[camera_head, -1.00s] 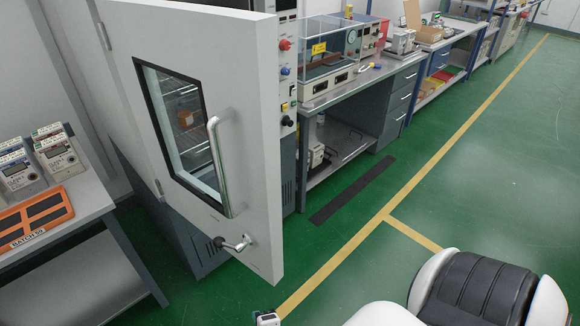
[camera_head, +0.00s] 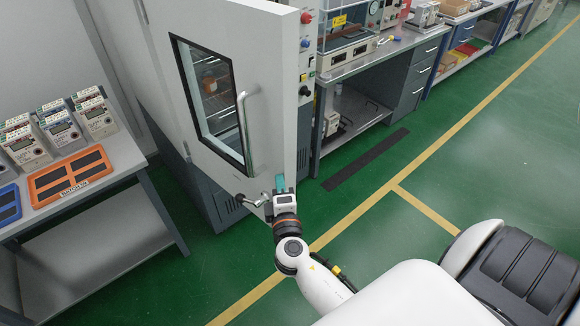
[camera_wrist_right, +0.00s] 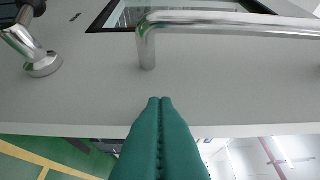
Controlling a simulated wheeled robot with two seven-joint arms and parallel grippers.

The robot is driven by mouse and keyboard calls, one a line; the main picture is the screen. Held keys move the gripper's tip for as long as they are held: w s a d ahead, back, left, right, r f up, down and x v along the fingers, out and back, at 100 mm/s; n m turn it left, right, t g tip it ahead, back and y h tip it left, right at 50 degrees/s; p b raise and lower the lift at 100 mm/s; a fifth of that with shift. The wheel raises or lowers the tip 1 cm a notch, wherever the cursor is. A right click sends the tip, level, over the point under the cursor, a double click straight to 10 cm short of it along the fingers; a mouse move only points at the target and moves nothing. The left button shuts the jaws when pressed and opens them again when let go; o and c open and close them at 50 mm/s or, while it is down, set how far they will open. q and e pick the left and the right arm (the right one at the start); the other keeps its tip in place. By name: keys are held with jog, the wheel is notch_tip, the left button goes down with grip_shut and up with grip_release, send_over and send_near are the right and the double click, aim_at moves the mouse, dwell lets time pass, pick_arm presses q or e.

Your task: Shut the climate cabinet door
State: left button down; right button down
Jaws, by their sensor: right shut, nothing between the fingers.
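The climate cabinet door (camera_head: 277,135) is a pale grey panel with a dark-framed window, standing partly open. A vertical metal bar handle (camera_head: 243,130) runs beside the window, with a small lever latch (camera_head: 250,201) below it. My right gripper (camera_head: 280,182) is shut and empty, at the lower front of the door near its free edge. In the right wrist view its teal fingers (camera_wrist_right: 160,101) point at the door face (camera_wrist_right: 75,100), below the bar handle (camera_wrist_right: 225,20). I cannot tell whether they touch the door. My left gripper is not in view.
A bench (camera_head: 150,225) with several meters and an orange tray (camera_head: 72,176) stands at the left. A workbench (camera_head: 385,67) runs along the back right. The cabinet's control column (camera_head: 305,70) is right of the door. Green floor (camera_head: 480,165) is open at the right.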

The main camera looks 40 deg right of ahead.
aim_at(290, 173)
jog(key=d, duration=0.1)
jog(key=w+d+p, duration=0.1)
jog(key=d, duration=0.1)
jog(key=shift+w+d, duration=0.2)
jog(key=shift+w, duration=0.05)
jog(key=shift+d+f, duration=0.1)
jog(key=shift+d, duration=0.3)
